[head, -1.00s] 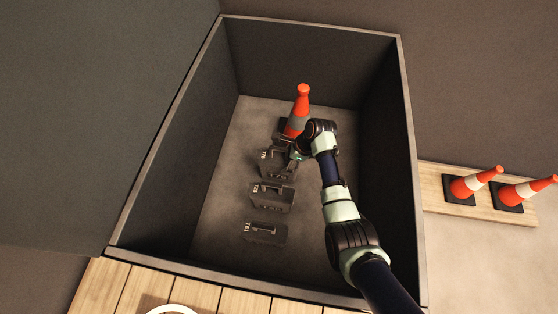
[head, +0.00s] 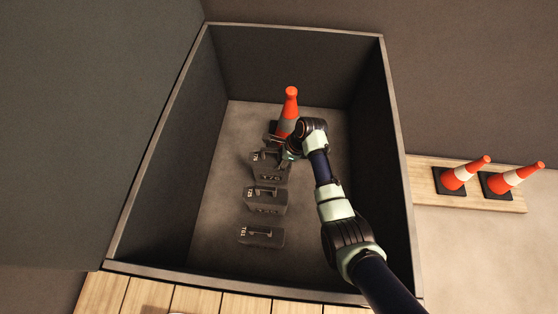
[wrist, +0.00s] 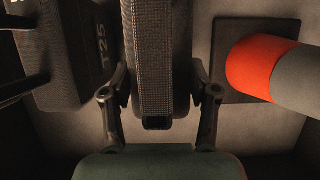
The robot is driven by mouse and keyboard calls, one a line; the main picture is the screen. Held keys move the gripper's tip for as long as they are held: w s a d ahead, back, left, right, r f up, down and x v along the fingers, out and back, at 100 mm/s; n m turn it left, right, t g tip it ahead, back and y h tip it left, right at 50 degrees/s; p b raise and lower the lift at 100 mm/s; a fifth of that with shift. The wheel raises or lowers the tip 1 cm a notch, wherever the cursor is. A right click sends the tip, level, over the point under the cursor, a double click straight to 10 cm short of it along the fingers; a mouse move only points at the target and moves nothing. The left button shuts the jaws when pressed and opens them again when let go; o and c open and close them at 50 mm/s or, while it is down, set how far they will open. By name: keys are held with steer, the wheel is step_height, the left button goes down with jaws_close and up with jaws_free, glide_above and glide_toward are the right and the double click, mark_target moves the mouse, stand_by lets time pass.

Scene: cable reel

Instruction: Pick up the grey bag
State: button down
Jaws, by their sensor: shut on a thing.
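The grey bag (wrist: 162,50) is dark with a woven strip along it, and fills the middle of the wrist view. My gripper (wrist: 160,115) has a finger on each side of it and is shut on it. In the head view my gripper (head: 289,156) is low inside the dark bin, beside the dark cases and the cone. There my wrist and the nearby cases make the bag hard to pick out. I cannot tell if the bag is clear of the floor.
An orange cone (head: 289,105) stands behind my gripper, also at right in the wrist view (wrist: 260,68). Dark cases (head: 266,200) stand in a row toward the front; one marked T25 (wrist: 80,60) is close left of the bag. High bin walls (head: 372,110) surround them.

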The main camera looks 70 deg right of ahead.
step_height(320, 180, up, 18)
steer(key=p, duration=0.8)
steer(key=shift+r, duration=0.2)
stand_by(0.6)
